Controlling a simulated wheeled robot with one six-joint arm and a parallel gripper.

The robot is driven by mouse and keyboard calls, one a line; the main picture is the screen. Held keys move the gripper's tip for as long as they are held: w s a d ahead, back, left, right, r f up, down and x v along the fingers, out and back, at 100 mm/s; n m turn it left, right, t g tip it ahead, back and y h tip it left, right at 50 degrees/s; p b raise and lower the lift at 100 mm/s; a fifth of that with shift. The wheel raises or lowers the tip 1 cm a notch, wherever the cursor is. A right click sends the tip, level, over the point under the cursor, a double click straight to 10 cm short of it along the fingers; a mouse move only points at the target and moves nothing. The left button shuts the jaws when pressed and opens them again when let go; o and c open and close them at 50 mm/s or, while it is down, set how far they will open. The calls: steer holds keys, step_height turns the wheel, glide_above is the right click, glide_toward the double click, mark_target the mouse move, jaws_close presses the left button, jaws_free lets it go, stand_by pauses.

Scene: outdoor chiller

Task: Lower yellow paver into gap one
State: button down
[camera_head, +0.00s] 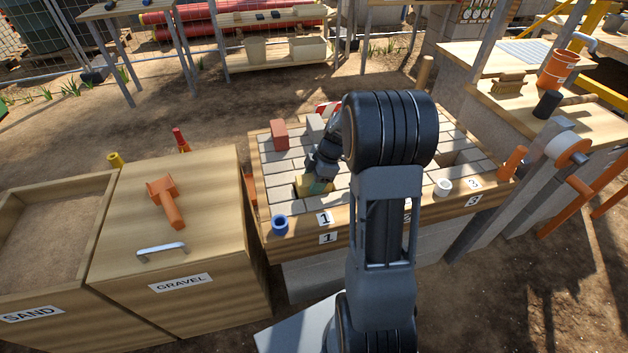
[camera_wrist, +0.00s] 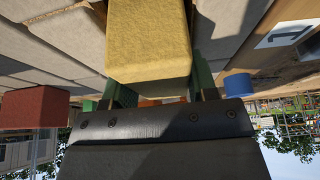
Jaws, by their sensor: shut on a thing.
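The yellow paver (camera_head: 301,181) is in my gripper (camera_head: 319,184) at the near left of the paved table (camera_head: 268,180), behind the label 1 (camera_head: 325,217). In the wrist view the yellow paver (camera_wrist: 150,40) fills the top middle, between the green fingers of my gripper (camera_wrist: 155,88), which are shut on its sides. Gap one is mostly hidden by the paver and my gripper. Brown strips show beside the paver in the wrist view. I cannot tell how deep the paver sits.
A red paver (camera_head: 279,134) and a grey block (camera_head: 316,124) stand farther back on the table. A blue ring (camera_head: 280,223) is at the front-left edge, a white roll (camera_head: 443,187) at the front right.

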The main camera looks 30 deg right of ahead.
steer(key=shift+r, duration=0.15)
steer(key=shift+c, duration=1.6)
jaws_free()
steer(key=shift+c, duration=0.3)
steer(key=shift+c, duration=0.2)
steer(key=shift+r+p, duration=2.35)
steer(key=shift+r, duration=1.6)
